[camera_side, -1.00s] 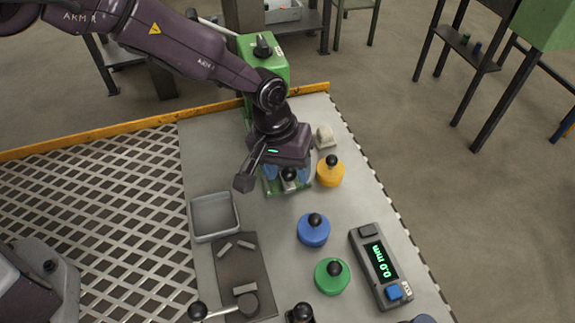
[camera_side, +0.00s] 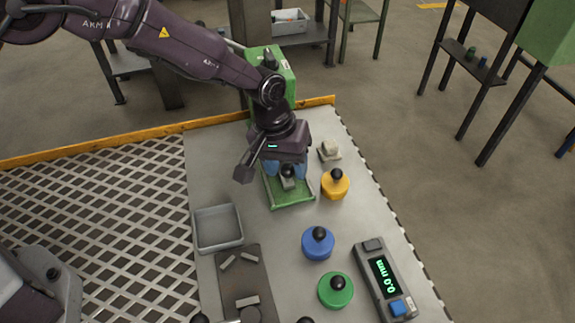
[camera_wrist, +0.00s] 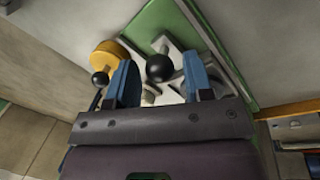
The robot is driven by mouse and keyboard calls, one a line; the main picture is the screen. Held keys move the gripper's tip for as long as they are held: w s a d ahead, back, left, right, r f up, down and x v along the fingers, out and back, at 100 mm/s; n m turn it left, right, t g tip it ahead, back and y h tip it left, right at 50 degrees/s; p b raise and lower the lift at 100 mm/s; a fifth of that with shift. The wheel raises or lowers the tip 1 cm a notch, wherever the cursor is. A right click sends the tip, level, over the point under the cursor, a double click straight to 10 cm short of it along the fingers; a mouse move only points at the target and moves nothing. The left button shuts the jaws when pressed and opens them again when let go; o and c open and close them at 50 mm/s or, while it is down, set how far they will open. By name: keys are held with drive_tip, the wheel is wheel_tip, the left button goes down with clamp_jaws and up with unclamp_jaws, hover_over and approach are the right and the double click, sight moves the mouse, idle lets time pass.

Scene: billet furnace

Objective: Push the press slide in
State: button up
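The press (camera_side: 270,80) is the green machine at the back of the table, partly hidden behind my arm. Its green base plate (camera_side: 292,204) reaches forward beneath my gripper. On that plate is the grey slide (camera_side: 288,184) with a black ball knob; my gripper hides its rear part. My gripper (camera_side: 286,170) is low over the slide with two blue fingers pointing down. In the wrist view the fingers (camera_wrist: 160,82) are apart, one on each side of the black knob (camera_wrist: 160,68), with a visible gap at each side.
A yellow knobbed weight (camera_side: 335,185) and a small pale block (camera_side: 329,149) stand right of the plate. Blue (camera_side: 318,243) and green (camera_side: 335,291) weights and a gauge reading 0.0 mm (camera_side: 384,275) are nearer. A grey bin (camera_side: 217,228) stands left.

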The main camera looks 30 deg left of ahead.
drive_tip(key=shift+o, duration=0.2)
drive_tip(key=shift+r, duration=0.1)
wheel_tip(320, 180, up, 12)
drive_tip(key=a, duration=0.2)
drive_tip(key=shift+s+a+r, duration=0.2)
drive_tip(key=shift+s+r, duration=0.05)
drive_tip(key=shift+s, duration=0.05)
drive_tip(key=shift+f, duration=0.1)
drive_tip(key=c, duration=0.3)
drive_tip(key=shift+s+d+f+m+y, duration=0.95)
drive_tip(key=shift+s+f, duration=0.1)
drive_tip(key=shift+f, duration=0.15)
clamp_jaws()
drive_tip(key=m+t+y, duration=0.6)
drive_tip(key=m+y, duration=0.1)
drive_tip(key=m, duration=0.2)
approach(286, 188)
drive_tip(key=x, duration=0.6)
drive_tip(key=shift+w+a+f, duration=0.1)
drive_tip(key=shift+a+f, duration=0.1)
drive_tip(key=shift+f, duration=0.05)
